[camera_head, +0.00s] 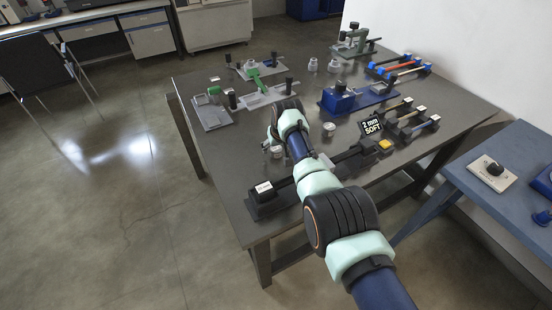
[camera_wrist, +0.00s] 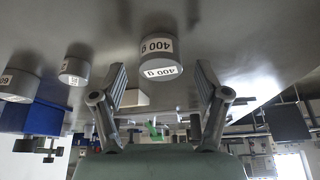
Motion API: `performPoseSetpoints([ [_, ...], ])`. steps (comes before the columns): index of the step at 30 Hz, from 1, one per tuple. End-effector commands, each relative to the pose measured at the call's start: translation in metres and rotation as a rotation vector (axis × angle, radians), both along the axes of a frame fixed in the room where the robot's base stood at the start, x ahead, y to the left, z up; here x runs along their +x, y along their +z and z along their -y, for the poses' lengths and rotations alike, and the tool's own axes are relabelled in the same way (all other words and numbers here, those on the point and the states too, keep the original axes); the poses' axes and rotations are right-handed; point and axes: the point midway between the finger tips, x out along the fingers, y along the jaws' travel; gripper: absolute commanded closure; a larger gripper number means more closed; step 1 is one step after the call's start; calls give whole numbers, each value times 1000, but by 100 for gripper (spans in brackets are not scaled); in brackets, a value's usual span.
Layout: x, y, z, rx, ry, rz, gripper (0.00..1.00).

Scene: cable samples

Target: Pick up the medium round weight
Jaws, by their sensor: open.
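Several grey round weights show. In the wrist view, a round weight labelled 400 g (camera_wrist: 157,55) lies between my gripper's fingertips in the picture, apparently beyond them. A smaller-looking weight (camera_wrist: 75,66) and another labelled weight (camera_wrist: 20,85) are to its left. Distance affects their apparent sizes, so I cannot tell for sure which is the medium one. In the head view, two weights (camera_head: 313,64) (camera_head: 334,66) stand at the back and one (camera_head: 329,129) stands right of my arm. My gripper (camera_wrist: 161,70) is open, with nothing between its fingers; my arm mostly hides it in the head view.
A blue clamp fixture (camera_head: 350,98) stands right of centre on the dark table (camera_head: 222,158). Green-handled fixtures (camera_head: 263,95) are at the left. A long black bar fixture (camera_head: 268,203) lies near the front.

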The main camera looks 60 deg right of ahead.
Motion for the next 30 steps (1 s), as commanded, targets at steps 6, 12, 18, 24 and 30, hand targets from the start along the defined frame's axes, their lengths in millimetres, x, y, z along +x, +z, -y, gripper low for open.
performPoseSetpoints([
  [6, 5, -21, 5, -1, 0, 1, 26],
  [12, 6, -17, 5, -1, 0, 1, 26],
  [18, 5, -17, 5, -1, 0, 1, 37],
  [24, 5, -17, 5, -1, 0, 1, 71],
  [30, 5, -17, 5, -1, 0, 1, 100],
])
